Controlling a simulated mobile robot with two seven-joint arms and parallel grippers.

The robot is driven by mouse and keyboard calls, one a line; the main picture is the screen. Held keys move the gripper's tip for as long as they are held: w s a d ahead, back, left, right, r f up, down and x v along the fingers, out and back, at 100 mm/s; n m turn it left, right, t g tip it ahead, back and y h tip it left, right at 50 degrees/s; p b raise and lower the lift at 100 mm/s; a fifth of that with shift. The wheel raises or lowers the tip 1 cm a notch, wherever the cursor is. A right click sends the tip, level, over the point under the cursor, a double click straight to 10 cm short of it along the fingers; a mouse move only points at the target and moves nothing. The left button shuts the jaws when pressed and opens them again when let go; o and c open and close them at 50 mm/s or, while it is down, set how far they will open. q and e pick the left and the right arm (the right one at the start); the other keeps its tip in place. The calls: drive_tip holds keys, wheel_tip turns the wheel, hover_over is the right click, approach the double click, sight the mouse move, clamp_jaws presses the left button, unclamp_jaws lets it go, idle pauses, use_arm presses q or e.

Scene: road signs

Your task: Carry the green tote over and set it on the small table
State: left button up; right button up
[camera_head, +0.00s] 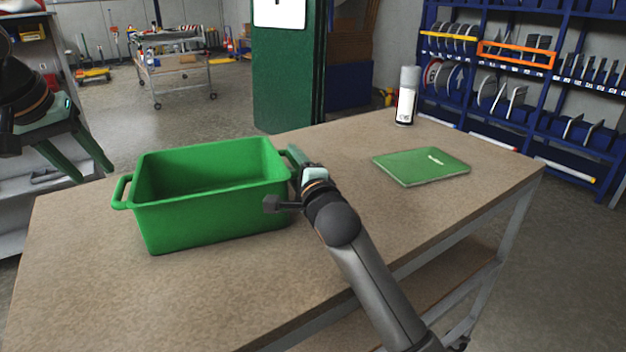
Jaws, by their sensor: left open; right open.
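The green tote (215,215) stands upright on the left part of a brown workbench. It looks empty, and a handle sticks out at its left end. My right gripper (293,158) is at the tote's right end, by the rim, where that end's handle is hidden behind it. It is open, and I cannot tell whether it touches the tote. My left gripper (78,160) is open and empty, raised left of the tote and apart from it. I cannot tell which table is the small table; a wheeled metal cart (175,68) stands in the background.
The workbench (440,215) also holds a flat green board (421,166) and a white spray can (407,96) to the right. Its front left is bare. A green pillar (285,65) stands behind it. Blue racks (520,75) fill the back right. Open floor lies at the back left.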

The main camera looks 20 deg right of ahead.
drive_tip(key=s, duration=1.1)
drive_tip(key=shift+s+d, duration=0.2)
drive_tip(key=shift+s, duration=0.15)
